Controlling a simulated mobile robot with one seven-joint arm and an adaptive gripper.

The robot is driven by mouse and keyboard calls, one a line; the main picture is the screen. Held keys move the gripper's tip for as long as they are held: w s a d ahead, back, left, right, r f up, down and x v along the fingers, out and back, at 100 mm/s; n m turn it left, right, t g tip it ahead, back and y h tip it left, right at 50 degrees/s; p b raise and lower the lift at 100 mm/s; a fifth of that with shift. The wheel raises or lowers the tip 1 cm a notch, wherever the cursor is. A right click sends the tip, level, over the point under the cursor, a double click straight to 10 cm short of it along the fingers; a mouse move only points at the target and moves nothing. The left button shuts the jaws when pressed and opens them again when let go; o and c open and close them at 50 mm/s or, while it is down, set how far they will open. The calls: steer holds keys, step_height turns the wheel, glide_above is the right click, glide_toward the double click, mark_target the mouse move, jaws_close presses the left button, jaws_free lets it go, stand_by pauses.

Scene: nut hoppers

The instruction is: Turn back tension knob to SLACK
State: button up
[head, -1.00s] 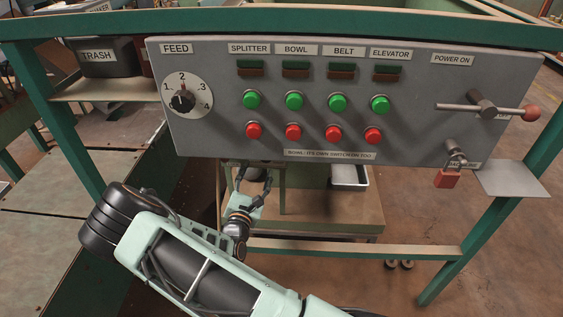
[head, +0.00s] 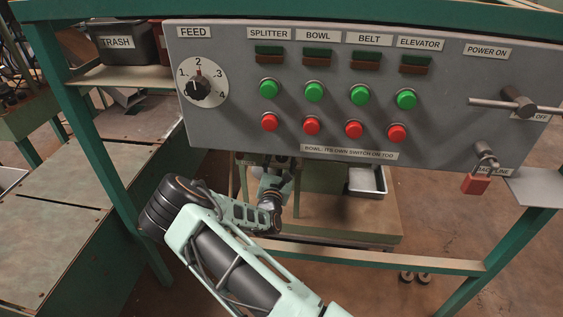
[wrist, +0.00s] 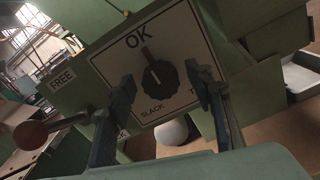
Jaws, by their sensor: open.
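In the wrist view the black tension knob (wrist: 158,78) sits on a white, tilted dial plate (wrist: 178,35) on a green housing. The plate reads OK at the top and SLACK at the lower left; a label at the right is mostly hidden by a finger. A red mark at the knob's upper side points toward OK. My gripper (wrist: 160,74) is open, with one finger on each side of the knob in the picture. I cannot tell whether either finger touches it. In the head view my gripper (head: 275,163) is partly hidden behind the control panel's lower edge.
A lever with a dark red ball (wrist: 30,135) and a FREE label (wrist: 62,78) are left of the dial. The grey control panel (head: 230,120) hangs in front, with a FEED dial (head: 201,82), buttons and a red padlock (head: 475,184). A green frame surrounds it.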

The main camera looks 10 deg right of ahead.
steer(key=shift+w, duration=0.2)
steer(key=shift+c, duration=0.3)
steer(key=c, duration=1.1)
steer(key=shift+r+p, duration=0.15)
steer(key=shift+p, duration=0.25)
